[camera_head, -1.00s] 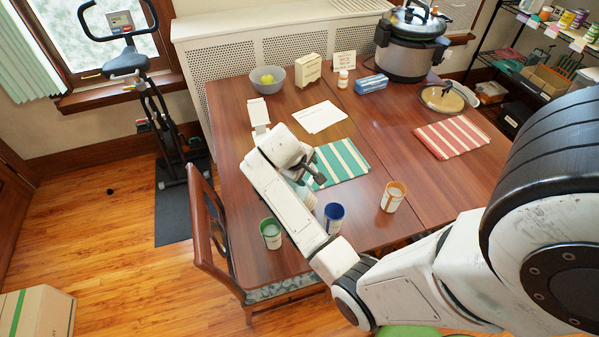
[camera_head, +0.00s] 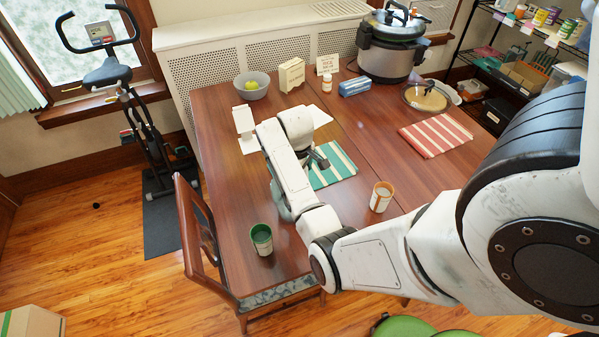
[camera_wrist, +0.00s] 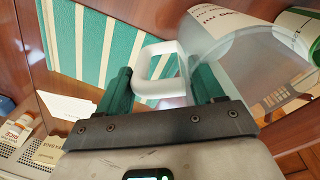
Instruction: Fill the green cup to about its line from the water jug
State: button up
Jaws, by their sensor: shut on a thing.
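The green cup (camera_head: 261,238) stands upright on the table near its left front edge; its line cannot be made out. In the wrist view, my gripper (camera_wrist: 160,82) is shut on the white handle of the clear water jug (camera_wrist: 225,38). In the head view, my arm hides most of the jug (camera_head: 282,207), which shows a little right of the green cup. I cannot tell its tilt or water level. A white cup with a green band (camera_wrist: 300,32), probably the green cup, shows beside the jug. An orange cup (camera_head: 381,196) stands to the right.
A green striped cloth (camera_head: 333,168) and a red striped cloth (camera_head: 436,138) lie on the table. A bowl (camera_head: 251,86), boxes and a large cooker (camera_head: 388,50) stand at the back. A chair (camera_head: 200,235) is against the left side.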

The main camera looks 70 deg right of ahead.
jog(key=s+d+r, duration=0.1)
jog(key=d+r, duration=0.3)
jog(key=d, duration=0.1)
jog(key=shift+s, duration=0.15)
jog(key=shift+r, duration=0.1)
dwell(0.5)
